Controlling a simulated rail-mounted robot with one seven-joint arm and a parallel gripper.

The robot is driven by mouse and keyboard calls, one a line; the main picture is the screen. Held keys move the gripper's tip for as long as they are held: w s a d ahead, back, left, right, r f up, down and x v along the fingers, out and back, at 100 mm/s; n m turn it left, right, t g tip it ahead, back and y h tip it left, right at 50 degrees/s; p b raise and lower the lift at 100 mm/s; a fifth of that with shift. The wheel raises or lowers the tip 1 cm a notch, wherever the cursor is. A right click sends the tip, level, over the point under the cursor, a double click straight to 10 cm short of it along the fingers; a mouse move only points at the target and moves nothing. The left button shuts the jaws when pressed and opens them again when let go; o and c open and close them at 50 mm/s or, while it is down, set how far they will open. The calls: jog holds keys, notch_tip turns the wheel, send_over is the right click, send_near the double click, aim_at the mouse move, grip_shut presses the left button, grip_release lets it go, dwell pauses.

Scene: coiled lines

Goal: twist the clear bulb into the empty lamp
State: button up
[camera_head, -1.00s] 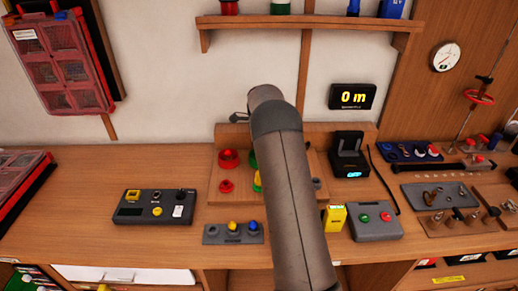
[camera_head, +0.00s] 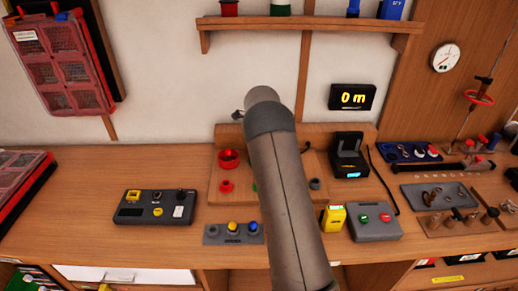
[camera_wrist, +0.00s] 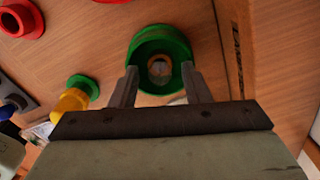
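My gripper (camera_wrist: 160,75) shows in the wrist view with its two fingers apart, one on each side of the near edge of a green ring-shaped piece (camera_wrist: 158,36). I cannot tell whether the fingers touch it. A small pale round spot shows inside the ring. I cannot make out what it is. In the head view my arm hides the gripper and most of the board's middle. I cannot clearly pick out the clear bulb or the empty lamp.
A wooden stepped board (camera_head: 218,188) carries red pieces (camera_head: 228,158). A dark control box (camera_head: 150,212) lies left. A yellow block (camera_head: 333,217) and a two-button box (camera_head: 375,222) lie right. A shelf (camera_head: 345,22) hangs above. Bench space at far left front is clear.

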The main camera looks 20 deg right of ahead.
jog(key=shift+r, duration=0.1)
notch_tip(320, 180, up, 17)
jog(key=b, duration=0.1)
dwell(0.3)
jog(key=shift+r, duration=0.1)
jog(key=s+a+n, duration=0.8)
jog(key=s+n, duration=0.1)
jog(key=s, duration=0.5)
jog(key=s+a+n, duration=0.8)
jog(key=s+n, duration=0.1)
jog(key=s, duration=0.4)
jog(key=s+a+f+n, duration=0.1)
jog(key=s+f+n, duration=0.2)
jog(key=s, duration=0.4)
jog(key=s+a+f+n, duration=0.2)
jog(key=s+f+n, duration=0.2)
jog(key=s, duration=0.3)
jog(key=shift+s+a+n+t, duration=0.2)
jog(key=shift+n+t, duration=0.2)
jog(key=shift+n, duration=0.3)
